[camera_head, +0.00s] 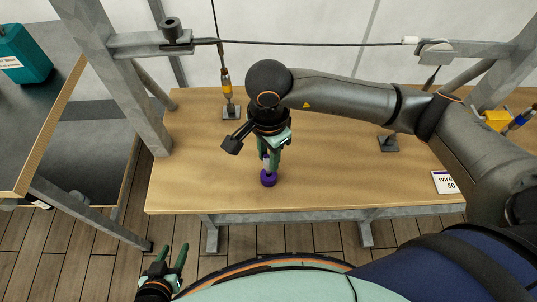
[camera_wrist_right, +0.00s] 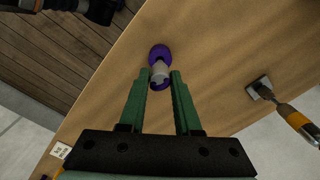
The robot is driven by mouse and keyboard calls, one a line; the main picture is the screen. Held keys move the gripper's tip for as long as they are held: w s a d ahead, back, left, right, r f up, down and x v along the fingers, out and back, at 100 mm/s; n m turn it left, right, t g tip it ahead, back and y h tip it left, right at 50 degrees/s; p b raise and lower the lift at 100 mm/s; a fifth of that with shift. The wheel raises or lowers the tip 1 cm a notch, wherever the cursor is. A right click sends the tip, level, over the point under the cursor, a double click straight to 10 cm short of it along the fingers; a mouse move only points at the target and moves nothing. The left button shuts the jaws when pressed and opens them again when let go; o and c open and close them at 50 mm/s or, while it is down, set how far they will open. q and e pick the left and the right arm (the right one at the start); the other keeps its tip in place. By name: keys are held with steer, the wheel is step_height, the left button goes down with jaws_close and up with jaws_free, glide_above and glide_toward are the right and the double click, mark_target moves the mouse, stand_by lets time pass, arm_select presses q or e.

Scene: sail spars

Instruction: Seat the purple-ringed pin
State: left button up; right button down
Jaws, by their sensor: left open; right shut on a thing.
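The purple-ringed pin (camera_head: 268,179) is at my right gripper (camera_head: 270,156), over the front middle part of the wooden table. In the right wrist view the pin's pale shaft and purple parts (camera_wrist_right: 159,55) sit at the tips of my right gripper's two green fingers (camera_wrist_right: 160,78). The right gripper is shut on the pin, which points down toward the tabletop. I cannot tell whether its lower end touches the table. My left gripper (camera_head: 169,262) is open and empty, low at the left, over the floor in front of the table.
The wooden table (camera_head: 190,185) is mostly clear. A yellow-handled spar fitting (camera_head: 226,84) stands on a dark base at the back left. Another dark base (camera_head: 388,143) is right of centre. A label card (camera_head: 447,182) lies at right. A grey frame post (camera_head: 125,80) stands at left.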

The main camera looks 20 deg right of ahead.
mark_target(268, 166)
arm_select(q)
steer(key=shift+f, duration=0.3)
steer(key=shift+f+b, duration=0.2)
steer(key=shift+b, duration=0.15)
steer(key=shift+f, duration=0.1)
arm_select(e)
steer(key=shift+f, duration=0.15)
arm_select(q)
steer(key=shift+f+b, duration=2.2)
steer(key=shift+b, duration=0.1)
arm_select(e)
steer(key=shift+f, duration=1.9)
steer(key=c, duration=0.5)
jaws_free()
steer(key=shift+r, duration=0.4)
arm_select(q)
steer(key=shift+w+d+r, duration=0.5)
steer(key=shift+d+r, duration=0.35)
steer(key=shift+r, duration=0.05)
arm_select(e)
step_height(268, 166, up, 12)
steer(key=shift+f, duration=0.1)
